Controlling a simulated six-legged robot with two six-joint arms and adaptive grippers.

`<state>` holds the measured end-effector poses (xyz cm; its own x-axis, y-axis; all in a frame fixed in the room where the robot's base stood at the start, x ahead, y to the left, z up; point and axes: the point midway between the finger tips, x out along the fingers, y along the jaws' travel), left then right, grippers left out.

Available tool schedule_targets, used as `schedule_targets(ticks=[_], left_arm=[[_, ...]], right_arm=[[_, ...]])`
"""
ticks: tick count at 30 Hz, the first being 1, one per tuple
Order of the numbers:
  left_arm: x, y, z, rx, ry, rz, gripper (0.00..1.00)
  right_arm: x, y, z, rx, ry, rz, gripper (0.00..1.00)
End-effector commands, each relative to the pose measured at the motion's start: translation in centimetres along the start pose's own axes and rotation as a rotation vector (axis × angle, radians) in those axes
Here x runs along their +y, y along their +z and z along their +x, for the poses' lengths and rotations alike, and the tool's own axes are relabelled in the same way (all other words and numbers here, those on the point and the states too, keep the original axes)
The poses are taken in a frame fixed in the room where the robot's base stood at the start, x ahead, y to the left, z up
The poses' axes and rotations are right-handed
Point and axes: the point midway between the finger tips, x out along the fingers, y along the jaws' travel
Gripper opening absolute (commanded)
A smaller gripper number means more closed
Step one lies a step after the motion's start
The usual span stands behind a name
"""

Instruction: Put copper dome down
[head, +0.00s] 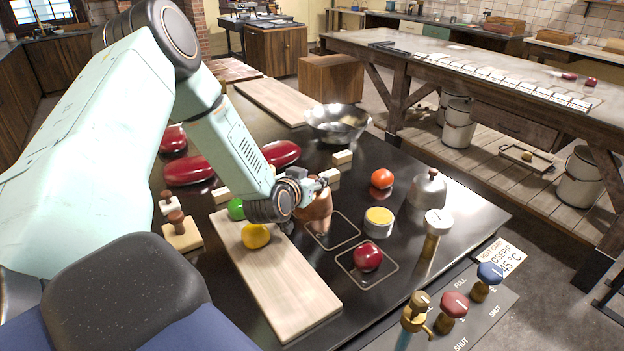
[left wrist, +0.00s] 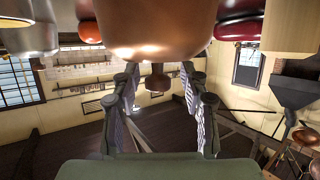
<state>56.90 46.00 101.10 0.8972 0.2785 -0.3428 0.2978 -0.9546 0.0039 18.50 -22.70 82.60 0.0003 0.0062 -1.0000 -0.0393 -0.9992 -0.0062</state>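The copper dome (head: 316,206) is at the back left corner of an empty outlined square (head: 337,230) on the dark tabletop. I cannot tell whether its rim touches the top. In the left wrist view the dome (left wrist: 155,28) fills the top middle, with its knob (left wrist: 158,80) pointing towards my gripper. My left gripper (head: 300,190) is beside the dome, partly hiding it. In the wrist view its fingers (left wrist: 159,84) stand apart on both sides of the knob, with gaps showing. My right gripper is not in view.
A red ball (head: 367,257) sits in the front square. A yellow-topped tin (head: 378,222), a steel dome (head: 427,188) and an orange-red ball (head: 382,179) stand right. A pale board (head: 285,290) with a yellow ball (head: 256,236) lies left. Valves (head: 453,305) line the front edge.

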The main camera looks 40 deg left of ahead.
Motion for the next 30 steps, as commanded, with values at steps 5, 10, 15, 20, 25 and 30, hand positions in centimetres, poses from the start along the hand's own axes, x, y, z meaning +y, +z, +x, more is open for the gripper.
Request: schedule_targets(ticks=[5,10,15,20,25,30], left_arm=[[0.0,0.0,0.0,0.0,0.0,0.0,0.45],[0.0,-0.6,-0.3,0.0,0.0,-0.002,0.45],[0.0,-0.6,-3.2,-0.001,0.0,-0.008,0.45],[0.0,-0.7,-6.2,-0.001,-0.001,-0.008,0.45],[-0.1,-0.7,-8.9,-0.003,-0.001,-0.007,0.45],[-0.1,-0.6,-11.0,-0.003,-0.002,-0.004,0.45]], right_arm=[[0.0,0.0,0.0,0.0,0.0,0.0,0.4],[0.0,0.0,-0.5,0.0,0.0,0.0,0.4],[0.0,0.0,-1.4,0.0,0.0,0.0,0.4],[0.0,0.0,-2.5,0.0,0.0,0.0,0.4],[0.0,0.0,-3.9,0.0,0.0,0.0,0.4],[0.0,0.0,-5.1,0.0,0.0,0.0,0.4]])
